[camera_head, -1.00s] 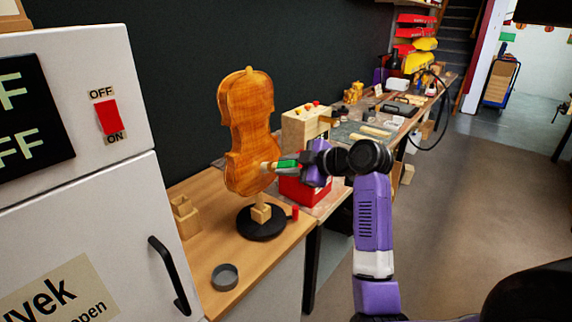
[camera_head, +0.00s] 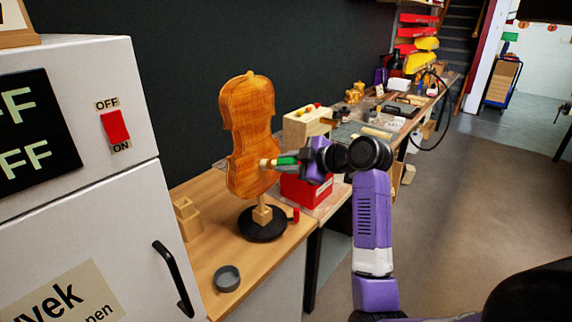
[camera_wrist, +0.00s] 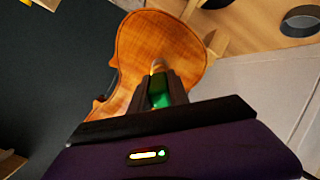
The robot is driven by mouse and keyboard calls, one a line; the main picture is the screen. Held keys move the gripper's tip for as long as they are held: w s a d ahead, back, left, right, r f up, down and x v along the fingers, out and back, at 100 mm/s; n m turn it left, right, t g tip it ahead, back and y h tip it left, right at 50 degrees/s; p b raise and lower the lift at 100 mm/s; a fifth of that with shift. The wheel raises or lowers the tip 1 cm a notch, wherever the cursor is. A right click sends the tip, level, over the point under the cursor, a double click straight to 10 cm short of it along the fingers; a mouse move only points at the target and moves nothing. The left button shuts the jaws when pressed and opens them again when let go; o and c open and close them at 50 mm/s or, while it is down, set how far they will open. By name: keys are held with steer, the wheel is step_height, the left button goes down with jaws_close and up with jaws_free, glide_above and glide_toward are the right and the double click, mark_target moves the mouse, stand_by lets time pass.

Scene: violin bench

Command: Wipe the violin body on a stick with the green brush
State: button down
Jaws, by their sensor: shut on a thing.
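The violin body (camera_head: 248,120) stands upright on a short stick over a round black base (camera_head: 262,224) on the wooden bench. It also fills the upper middle of the wrist view (camera_wrist: 160,48). My gripper (camera_head: 287,161) is at the right side of its lower half, shut on the green brush (camera_head: 286,160). The brush's green handle shows between the fingers in the wrist view (camera_wrist: 161,90), with its pale tip pointing at the violin's wood. The tip appears at or very near the surface; I cannot tell whether it touches.
A grey round dish (camera_head: 227,278) lies at the bench's front. A small wooden block holder (camera_head: 187,217) stands left of the violin. A red box (camera_head: 303,190) and a wooden box (camera_head: 303,127) are behind my gripper. A white cabinet (camera_head: 75,180) stands at left.

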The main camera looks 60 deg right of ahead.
steer(key=shift+w+r+p, duration=0.1)
steer(key=shift+r+p, duration=2.05)
steer(key=shift+r, duration=0.9)
step_height(320, 180, down, 9)
steer(key=b, duration=0.6)
steer(key=shift+s+b, duration=0.25)
steer(key=shift+b, duration=0.05)
steer(key=shift+f, duration=0.1)
steer(key=s+a+p, duration=0.1)
steer(key=s, duration=0.5)
steer(key=shift+a+r, duration=0.2)
steer(key=shift+a, duration=0.05)
steer(key=s, duration=0.2)
steer(key=shift+s+a+r+p, duration=0.1)
steer(key=shift+s+a+p, duration=0.25)
steer(key=shift+s, duration=0.05)
